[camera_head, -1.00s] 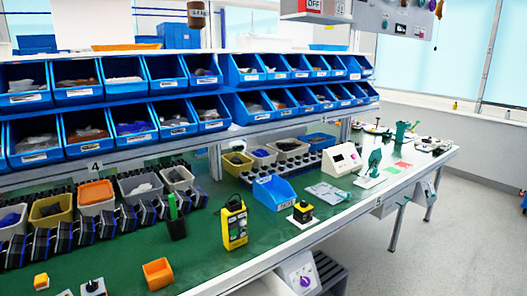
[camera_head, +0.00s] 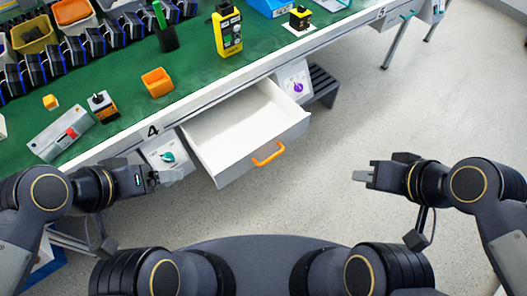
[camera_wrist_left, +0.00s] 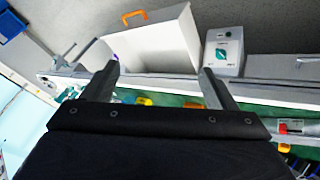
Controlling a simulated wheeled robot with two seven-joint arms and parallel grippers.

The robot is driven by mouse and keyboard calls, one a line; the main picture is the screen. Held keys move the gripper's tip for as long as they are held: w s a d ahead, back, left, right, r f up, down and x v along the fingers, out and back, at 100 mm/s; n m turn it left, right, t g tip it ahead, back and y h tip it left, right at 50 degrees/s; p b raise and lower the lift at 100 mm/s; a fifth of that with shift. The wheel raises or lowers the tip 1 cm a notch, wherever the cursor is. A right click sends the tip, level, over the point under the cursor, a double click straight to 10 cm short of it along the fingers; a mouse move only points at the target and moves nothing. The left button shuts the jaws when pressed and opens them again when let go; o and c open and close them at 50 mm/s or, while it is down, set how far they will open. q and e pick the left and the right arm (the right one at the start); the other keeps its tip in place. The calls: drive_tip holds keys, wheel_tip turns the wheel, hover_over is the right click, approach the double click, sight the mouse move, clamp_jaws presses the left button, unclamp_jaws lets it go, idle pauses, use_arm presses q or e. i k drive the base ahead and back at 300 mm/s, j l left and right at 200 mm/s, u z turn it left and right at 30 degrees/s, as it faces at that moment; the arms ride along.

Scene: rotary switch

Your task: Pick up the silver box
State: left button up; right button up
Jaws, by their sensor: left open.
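A flat silver-grey box (camera_head: 45,146) with a red part on top lies at the table's front left edge in the head view. In the left wrist view a grey piece with a red part (camera_wrist_left: 290,127), probably this box, shows at the right edge, partly cut off. My left gripper (camera_head: 168,178) is in front of the table edge, right of and nearer than the box, apart from it. The left wrist view shows its two fingers (camera_wrist_left: 160,75) spread with nothing between them. My right gripper (camera_head: 362,174) is over the floor to the right, far from the box; its finger gap is unclear.
An open white drawer (camera_head: 235,128) with an orange handle (camera_head: 268,154) juts out right of my left gripper. A teal-knob panel (camera_head: 165,157) is close to that gripper. A black-knob switch (camera_head: 103,105) and orange bin (camera_head: 157,82) stand near the box.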

sight(52, 142)
drive_tip(key=k+u, duration=0.1)
drive_tip(key=u, duration=1.6)
